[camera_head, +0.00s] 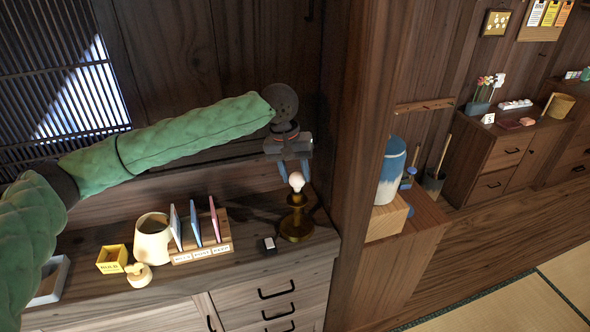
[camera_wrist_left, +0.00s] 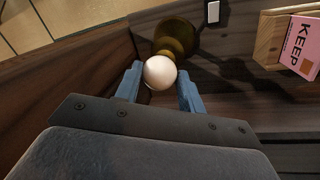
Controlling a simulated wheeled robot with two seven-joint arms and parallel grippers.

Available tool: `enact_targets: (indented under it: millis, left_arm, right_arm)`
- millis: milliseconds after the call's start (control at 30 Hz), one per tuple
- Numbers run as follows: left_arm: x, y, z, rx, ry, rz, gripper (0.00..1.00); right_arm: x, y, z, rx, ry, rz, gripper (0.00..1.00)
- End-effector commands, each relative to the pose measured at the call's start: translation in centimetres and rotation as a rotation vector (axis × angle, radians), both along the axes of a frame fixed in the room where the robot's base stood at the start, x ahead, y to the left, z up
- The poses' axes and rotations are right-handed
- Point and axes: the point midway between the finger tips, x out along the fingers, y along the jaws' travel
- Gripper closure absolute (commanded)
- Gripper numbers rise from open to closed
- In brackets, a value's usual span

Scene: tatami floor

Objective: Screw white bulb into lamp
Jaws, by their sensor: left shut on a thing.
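The white bulb (camera_head: 296,181) is upright at the top of the brass lamp (camera_head: 296,222), which stands on the cabinet top near its right end. In the left wrist view the bulb (camera_wrist_left: 160,73) sits between the two blue fingertips, with the lamp (camera_wrist_left: 176,38) right behind it. My left gripper (camera_head: 294,172) points down over the lamp and is shut on the bulb. The contact between bulb and socket is too small to make out. My right gripper is out of view.
A wooden rack (camera_head: 203,252) with several upright cards, a cream jar (camera_head: 153,238), a yellow box (camera_head: 112,259) and a small white-topped block (camera_head: 269,245) stand left of the lamp. A wooden post (camera_head: 352,160) rises close on its right.

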Motion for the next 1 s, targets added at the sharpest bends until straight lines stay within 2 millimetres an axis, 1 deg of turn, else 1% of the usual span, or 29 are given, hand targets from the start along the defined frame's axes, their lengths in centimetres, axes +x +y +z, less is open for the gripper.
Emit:
enact_targets:
  millis: [533,900,933,1000]
  left_arm:
    - [0.01,-0.01,-0.02,0.0,-0.001,0.0,0.74]
    - [0.03,0.0,-0.19,0.0,-0.001,0.0,0.74]
    - [0.03,0.0,-0.25,0.0,-0.001,0.0,0.57]
    - [0.03,-0.01,-0.26,0.0,-0.001,0.0,0.43]
  right_arm:
    - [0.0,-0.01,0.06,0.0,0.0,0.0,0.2]
    - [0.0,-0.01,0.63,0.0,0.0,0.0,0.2]
    - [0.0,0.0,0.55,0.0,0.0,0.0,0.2]
    - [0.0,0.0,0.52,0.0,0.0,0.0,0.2]
